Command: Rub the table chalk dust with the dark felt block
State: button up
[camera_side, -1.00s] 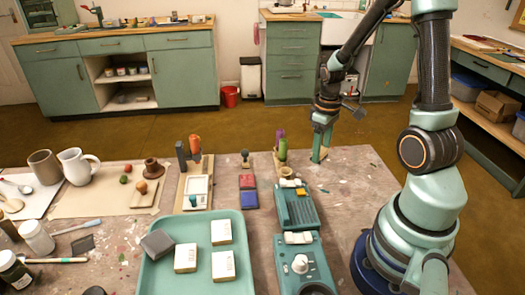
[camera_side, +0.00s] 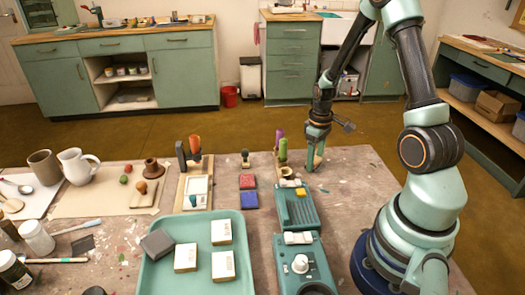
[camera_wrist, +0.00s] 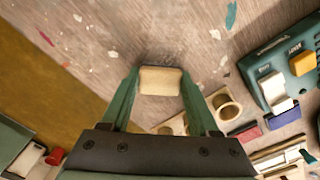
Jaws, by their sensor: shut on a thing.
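My gripper (camera_side: 314,166) is shut on a pale tan-topped block, low at the far edge of the table. In the wrist view the held block (camera_wrist: 160,80) sits between the two green fingertips; its underside is hidden, so I cannot tell whether it is dark felt. A dark grey block (camera_side: 157,243) lies tilted in the green tray, far from my gripper. The table (camera_side: 345,185) carries pale specks near my gripper; I cannot tell chalk dust from paint marks.
The green tray (camera_side: 199,283) also holds several white blocks. A green device (camera_side: 296,207) stands close in front of my gripper. Red (camera_side: 248,181) and blue (camera_side: 249,200) pads lie left of it. The table right of the device is mostly clear.

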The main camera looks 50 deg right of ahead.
aim_at(317, 176)
jog(key=shift+s+a+r, duration=0.1)
jog(key=shift+s+a, duration=1.25)
notch_tip(317, 176, up, 8)
jog(key=shift+w, duration=0.1)
